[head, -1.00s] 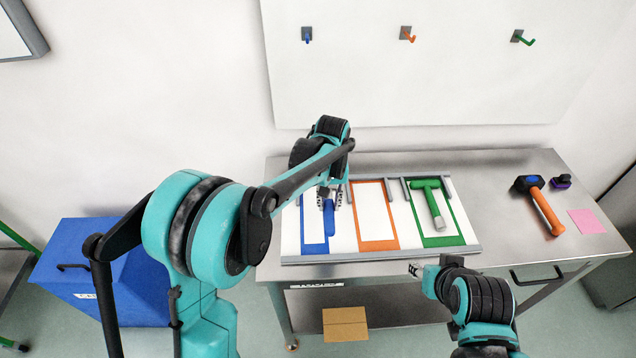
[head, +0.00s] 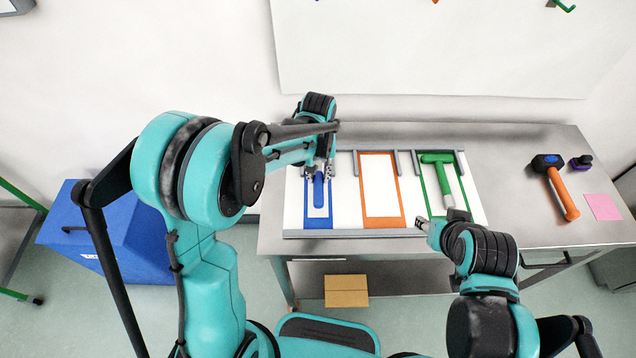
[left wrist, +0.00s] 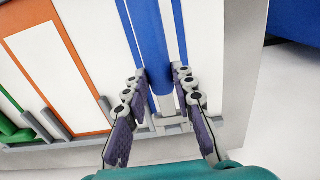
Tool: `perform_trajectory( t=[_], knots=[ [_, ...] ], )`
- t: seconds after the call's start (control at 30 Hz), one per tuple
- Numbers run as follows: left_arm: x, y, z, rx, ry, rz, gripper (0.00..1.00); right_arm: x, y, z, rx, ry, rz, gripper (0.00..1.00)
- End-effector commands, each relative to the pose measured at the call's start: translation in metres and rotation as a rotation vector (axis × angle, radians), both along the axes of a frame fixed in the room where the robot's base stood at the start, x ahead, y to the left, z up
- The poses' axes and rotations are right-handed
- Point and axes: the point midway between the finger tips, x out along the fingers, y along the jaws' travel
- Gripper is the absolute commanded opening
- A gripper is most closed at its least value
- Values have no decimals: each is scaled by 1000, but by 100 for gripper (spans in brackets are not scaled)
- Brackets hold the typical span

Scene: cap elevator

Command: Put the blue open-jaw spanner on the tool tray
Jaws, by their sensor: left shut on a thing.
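The blue open-jaw spanner (head: 318,190) has a blue handle pointing toward the tray's front. Its handle lies over the blue outlined slot of the white tool tray (head: 365,234). My left gripper (head: 319,169) is shut on the spanner near the tray's back. In the left wrist view, the fingers (left wrist: 158,74) are on both sides of the spanner (left wrist: 150,40), whose grey end shows between them. Its jaw end is hard to make out. I cannot tell whether it touches the tray. My right gripper (head: 422,223) is at the tray's front right; its opening is unclear.
The orange outlined slot (head: 381,190) is empty. A green hammer (head: 442,176) lies in the green slot. An orange-handled hammer (head: 562,193), a small purple-black object (head: 581,162) and a pink note (head: 603,207) lie to the right. Grey posts stand along the tray's back.

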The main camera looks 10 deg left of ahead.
Motion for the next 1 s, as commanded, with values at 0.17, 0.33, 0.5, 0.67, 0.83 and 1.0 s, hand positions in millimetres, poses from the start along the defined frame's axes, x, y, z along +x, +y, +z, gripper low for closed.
perform_trajectory(
  t=[0.17, 0.33, 0.5, 0.67, 0.83, 1.0],
  knots=[
    [0, 1, -16, 0, 0, -1, 0, 0, 0, -5, 0, 0, 0, 40],
    [0, 1, -40, 0, 0, -1, 0, 0, 0, -12, 0, 0, 0, 40],
    [-1, 1, -40, 0, 0, -1, 0, 0, 0, -11, 0, 0, 0, 40],
    [-1, 1, -43, 0, 0, -1, 0, 0, 0, -13, 0, 0, 0, 40],
    [0, 1, -44, 0, 0, -1, 46, 0, 0, -14, 0, 0, 0, 40],
    [0, 1, -43, 0, 0, -1, 46, 0, 0, -14, 0, 0, 0, 40]
  ],
)
